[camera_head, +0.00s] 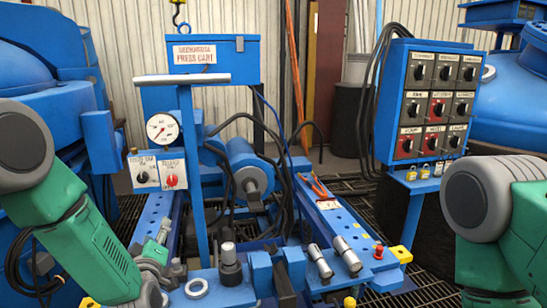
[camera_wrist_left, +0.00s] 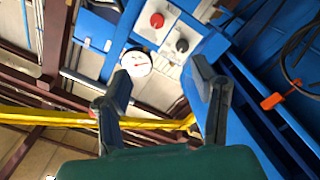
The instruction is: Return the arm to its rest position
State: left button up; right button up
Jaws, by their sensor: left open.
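My left arm, green with a grey joint, comes in from the left in the head view. Its gripper (camera_head: 163,258) is low at centre left, by the left rail of the blue press cart (camera_head: 213,60). In the left wrist view the two dark fingers (camera_wrist_left: 160,80) stand wide apart with nothing between them. My right arm shows at the right edge of the head view; its gripper is out of the picture.
A round gauge (camera_head: 162,128) and two knob boxes (camera_head: 172,173) stand above my left gripper. A blue switch panel (camera_head: 437,105) is at right. Metal cylinders (camera_head: 320,262) lie on the right rail. A yellow bar (camera_wrist_left: 50,118) crosses the left wrist view.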

pick_arm(q)
jog(key=s+d+f+m+g+h, duration=0.1)
jog(key=s+f, duration=0.1)
jog(key=f, duration=0.1)
jog(key=s+f+m+g+p, duration=0.1)
jog(key=s+f+g, duration=0.1)
jog(key=s+f, duration=0.1)
jog(key=s+d+f+m+g+h, duration=0.1)
jog(key=s+f+m, duration=0.1)
jog(key=s+f, duration=0.1)
jog(key=shift+s+d+f+h, duration=0.1)
jog(key=shift+d+f+h, duration=0.25)
jog(key=shift+f, duration=0.1)
jog(key=s+f+m+g+p, duration=0.1)
jog(key=s+f+m+g, duration=0.1)
jog(key=s, duration=0.9)
jog(key=s+a+f+m+g+p, duration=0.1)
jog(key=s+f+m+g, duration=0.2)
jog(key=s, duration=0.9)
jog(key=s+f+m+g+h+p, duration=0.1)
jog(key=s+f+g, duration=0.3)
jog(key=s+g, duration=0.4)
jog(key=s+m+p, duration=0.1)
jog(key=s, duration=0.3)
jog(key=shift+s+a+m, duration=0.2)
jog(key=shift+a+m, duration=0.05)
jog(key=shift+m, duration=0.15)
jog(key=shift+w, duration=0.15)
